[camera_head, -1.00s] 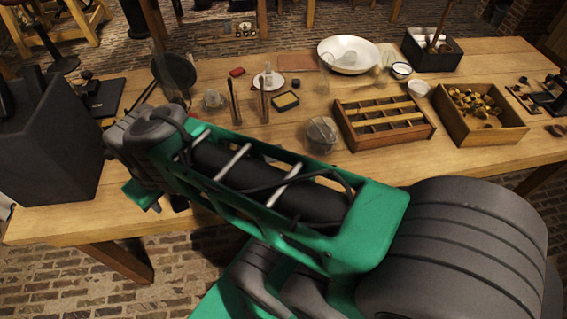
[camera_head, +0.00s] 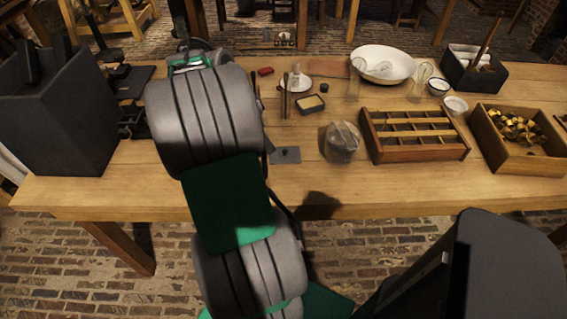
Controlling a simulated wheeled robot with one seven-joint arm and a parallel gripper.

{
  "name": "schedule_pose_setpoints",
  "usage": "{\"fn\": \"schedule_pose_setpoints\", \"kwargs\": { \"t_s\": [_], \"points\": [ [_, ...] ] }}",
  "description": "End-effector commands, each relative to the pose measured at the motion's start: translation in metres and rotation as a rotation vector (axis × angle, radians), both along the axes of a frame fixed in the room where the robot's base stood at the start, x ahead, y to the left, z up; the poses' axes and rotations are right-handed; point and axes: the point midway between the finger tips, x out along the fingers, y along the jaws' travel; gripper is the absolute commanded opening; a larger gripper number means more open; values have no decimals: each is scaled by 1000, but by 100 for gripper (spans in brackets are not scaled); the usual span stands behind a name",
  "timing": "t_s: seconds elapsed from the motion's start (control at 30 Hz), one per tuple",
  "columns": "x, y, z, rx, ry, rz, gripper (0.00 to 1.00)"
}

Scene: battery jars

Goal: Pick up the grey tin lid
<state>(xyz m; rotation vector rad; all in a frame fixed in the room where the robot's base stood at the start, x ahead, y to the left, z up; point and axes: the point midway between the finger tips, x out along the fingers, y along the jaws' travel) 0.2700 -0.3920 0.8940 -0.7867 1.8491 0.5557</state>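A flat grey piece (camera_head: 286,155) with a small dark spot lies on the workbench, just right of my arm and left of a glass jar. It may be the grey tin lid, but I cannot be sure, and my arm may cover part of its left side. A small dark tin (camera_head: 311,105) with yellowish contents sits open behind it. My arm rises across the left-centre of the view and reaches over the bench. My gripper is hidden behind the arm links, so its fingers do not show.
The glass jar (camera_head: 342,143) stands right of the grey piece. Beyond it are a wooden divided tray (camera_head: 415,155), a box of brass parts (camera_head: 517,165) and a white basin (camera_head: 383,65). A tall dark box (camera_head: 62,110) stands at left. The front bench strip is mostly clear.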

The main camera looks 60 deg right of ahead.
Motion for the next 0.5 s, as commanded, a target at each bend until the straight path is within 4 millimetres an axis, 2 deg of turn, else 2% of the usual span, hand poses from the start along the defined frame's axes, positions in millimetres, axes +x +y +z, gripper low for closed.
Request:
{"fn": "schedule_pose_setpoints", "kwargs": {
  "t_s": [0.03, 0.1, 0.33, 0.5],
  "points": [
    [-14, -13, -11, -16, 4, -94, 88],
    [-24, -20, -17, -29, 6, -158, 90],
    [-32, -28, -44, -31, 6, -159, 90],
    [-39, -36, -73, -31, 4, -158, 90]
  ]
}}
